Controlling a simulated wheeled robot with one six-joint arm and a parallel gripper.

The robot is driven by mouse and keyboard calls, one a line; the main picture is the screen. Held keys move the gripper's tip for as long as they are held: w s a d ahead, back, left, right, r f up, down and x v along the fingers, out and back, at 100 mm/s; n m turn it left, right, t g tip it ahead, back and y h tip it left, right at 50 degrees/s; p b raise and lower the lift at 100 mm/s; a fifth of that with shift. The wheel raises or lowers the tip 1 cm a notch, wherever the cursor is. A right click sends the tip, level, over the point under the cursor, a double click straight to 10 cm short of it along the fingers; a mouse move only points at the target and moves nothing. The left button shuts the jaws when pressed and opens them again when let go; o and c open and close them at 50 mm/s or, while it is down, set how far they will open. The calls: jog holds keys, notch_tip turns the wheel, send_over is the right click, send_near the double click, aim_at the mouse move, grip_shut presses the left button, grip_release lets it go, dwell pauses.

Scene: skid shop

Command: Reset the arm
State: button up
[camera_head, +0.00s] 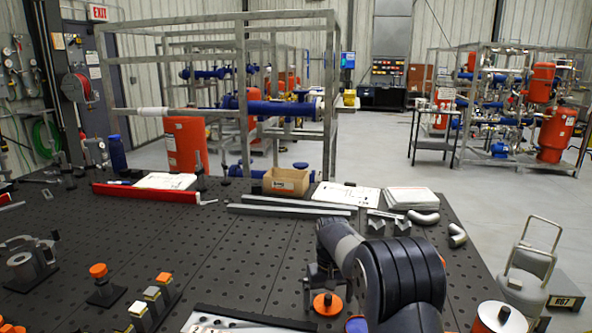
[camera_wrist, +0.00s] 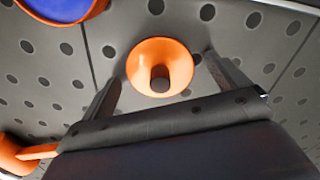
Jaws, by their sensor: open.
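My arm reaches over the front of the black perforated table (camera_head: 235,245). My gripper (camera_head: 322,285) points down at the table, partly hidden behind my arm in the head view. In the wrist view my gripper (camera_wrist: 162,72) is open, with its two dark fingers apart. A round orange piece (camera_wrist: 160,52) with a dark centre shows between and just beyond the fingertips, with nothing gripped. It appears to be the orange disc (camera_head: 327,304) below my gripper in the head view. Whether the fingers touch it I cannot tell.
An orange-rimmed blue piece (camera_wrist: 62,6) is close by. A cardboard box (camera_head: 287,181), metal rails (camera_head: 290,209), papers (camera_head: 346,194) and pipe elbows (camera_head: 423,217) lie farther back. Orange-topped fixtures (camera_head: 100,283) stand left. An orange-and-white cylinder (camera_head: 500,318) is at right. The table's middle is mostly clear.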

jog(key=shift+r, duration=1.9)
notch_tip(320, 180, up, 9)
notch_tip(320, 180, down, 13)
notch_tip(320, 180, up, 11)
notch_tip(320, 180, up, 2)
jog(key=m, duration=1.4)
send_over(360, 329)
jog(key=shift+n, duration=0.3)
notch_tip(360, 329, down, 10)
jog(key=shift+r+p, duration=0.1)
jog(key=shift+p, duration=0.4)
jog(key=shift+r, duration=0.7)
